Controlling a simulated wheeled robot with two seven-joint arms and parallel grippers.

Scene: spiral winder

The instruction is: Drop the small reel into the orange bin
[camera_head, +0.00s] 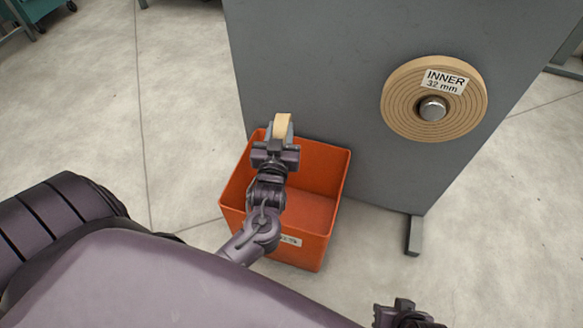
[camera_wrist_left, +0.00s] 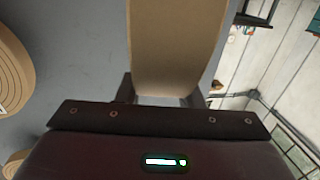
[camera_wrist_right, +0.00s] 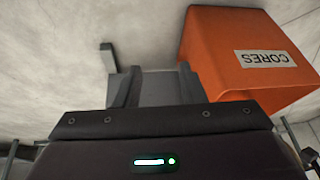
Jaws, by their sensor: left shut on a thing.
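The small reel (camera_head: 282,125) is a tan band seen nearly edge-on in the head view. My left gripper (camera_head: 279,140) is shut on it and appears over the back part of the orange bin (camera_head: 315,240). In the left wrist view the reel (camera_wrist_left: 175,45) fills the space between the fingers (camera_wrist_left: 160,95). The bin stands on the floor, and its visible inside looks empty; my left arm hides part of it. In the right wrist view the bin (camera_wrist_right: 225,60) bears the label CORES. My right gripper (camera_wrist_right: 157,88) is open and empty, low at the right in the head view.
A grey upright panel (camera_head: 340,60) stands right behind the bin, with a foot (camera_head: 414,236) on the floor. A larger tan reel (camera_head: 400,105) marked INNER 32 mm sits on a metal spindle (camera_head: 433,108) on the panel. The floor left of the bin is clear.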

